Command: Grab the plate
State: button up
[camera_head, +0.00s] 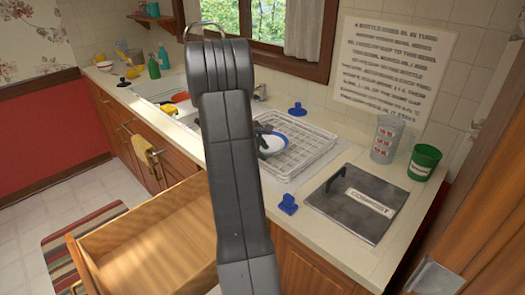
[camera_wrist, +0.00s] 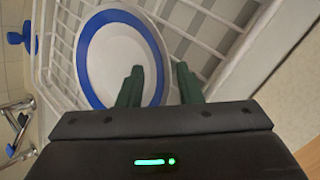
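The plate (camera_head: 278,142) is white with a blue rim and rests in the dish rack (camera_head: 312,150) on the counter. In the wrist view the plate (camera_wrist: 103,50) fills the upper middle, tilted among the rack's wires (camera_wrist: 205,12). My gripper (camera_wrist: 158,78) is open, its two dark green fingers apart. The left finger overlaps the plate's face and the right finger lies just past its rim, so the rim shows between them. I cannot tell whether they touch it. In the head view my gripper (camera_head: 262,138) is at the plate, partly hidden by my arm.
An open wooden drawer (camera_head: 150,245) juts out below the counter. The sink (camera_head: 165,90) lies to the left.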

jog(key=v, duration=1.3)
jog(key=shift+s+r+b, duration=0.15)
jog(key=shift+r+b, duration=0.15)
jog(key=shift+r, duration=0.1)
jog(key=shift+a, duration=0.1)
